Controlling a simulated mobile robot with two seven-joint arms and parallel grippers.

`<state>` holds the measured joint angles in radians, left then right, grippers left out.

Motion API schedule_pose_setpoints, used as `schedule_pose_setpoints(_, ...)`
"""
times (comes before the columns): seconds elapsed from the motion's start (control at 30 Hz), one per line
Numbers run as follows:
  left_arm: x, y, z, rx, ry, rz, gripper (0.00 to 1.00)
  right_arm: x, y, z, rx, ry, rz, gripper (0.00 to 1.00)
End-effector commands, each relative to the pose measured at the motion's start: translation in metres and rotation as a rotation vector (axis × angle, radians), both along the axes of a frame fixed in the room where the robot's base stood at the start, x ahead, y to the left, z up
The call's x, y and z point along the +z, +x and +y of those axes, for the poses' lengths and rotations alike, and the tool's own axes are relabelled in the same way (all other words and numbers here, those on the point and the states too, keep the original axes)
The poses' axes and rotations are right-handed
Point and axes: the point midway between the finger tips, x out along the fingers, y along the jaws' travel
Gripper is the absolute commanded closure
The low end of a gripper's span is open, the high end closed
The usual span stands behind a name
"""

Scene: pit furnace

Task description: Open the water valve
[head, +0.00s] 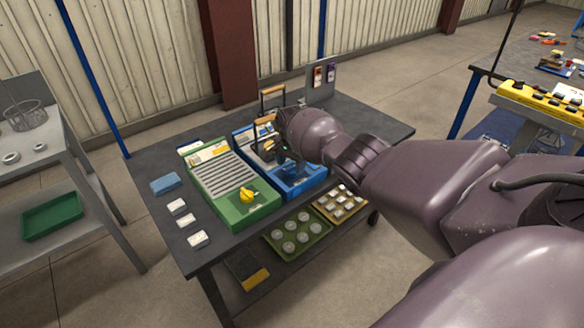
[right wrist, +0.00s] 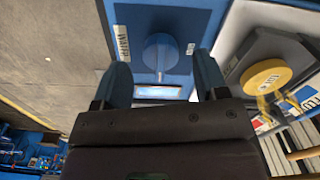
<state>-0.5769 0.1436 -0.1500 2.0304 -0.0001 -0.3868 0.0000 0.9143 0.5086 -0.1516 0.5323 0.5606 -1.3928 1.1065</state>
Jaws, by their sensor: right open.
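The water valve shows in the right wrist view as a blue round knob (right wrist: 160,50) on a blue panel (right wrist: 204,22) with a white label reading "WATER" to its left. My right gripper (right wrist: 162,66) is open, one finger on each side of the knob, with visible gaps. I cannot tell whether the fingertips reach down to the knob's depth. My left gripper is not in view.
A green unit (head: 250,213) with a yellow knob (head: 247,195) stands left of the blue one. A blue block (head: 165,183) and white blocks (head: 178,206) lie on the table's left. A tray of discs (head: 297,238) is on the lower shelf.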

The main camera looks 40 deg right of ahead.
Motion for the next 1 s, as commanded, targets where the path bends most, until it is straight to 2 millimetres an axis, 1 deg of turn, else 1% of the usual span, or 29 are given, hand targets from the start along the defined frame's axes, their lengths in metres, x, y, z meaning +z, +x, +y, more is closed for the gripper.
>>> schedule_pose_setpoints(0.03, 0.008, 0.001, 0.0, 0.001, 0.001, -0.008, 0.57, 0.019, 0.002, 0.0, 0.0, 0.0, -0.009, 0.33)
schedule_pose_setpoints(0.1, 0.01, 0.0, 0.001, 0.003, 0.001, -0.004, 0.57, 0.032, 0.001, 0.0, 0.0, 0.001, -0.008, 0.33)
schedule_pose_setpoints(0.3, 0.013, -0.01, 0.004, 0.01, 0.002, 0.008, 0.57, 0.063, 0.001, 0.0, 0.0, 0.0, -0.005, 0.33)
schedule_pose_setpoints(0.4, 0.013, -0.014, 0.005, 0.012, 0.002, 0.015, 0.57, 0.072, 0.0, 0.0, 0.0, 0.0, -0.002, 0.33)
schedule_pose_setpoints(0.6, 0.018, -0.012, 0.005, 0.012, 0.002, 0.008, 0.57, 0.08, 0.0, 0.0, -0.001, 0.0, -0.001, 0.33)
schedule_pose_setpoints(1.0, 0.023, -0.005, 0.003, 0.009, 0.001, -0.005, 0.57, 0.079, 0.0, 0.0, -0.001, 0.0, 0.0, 0.33)
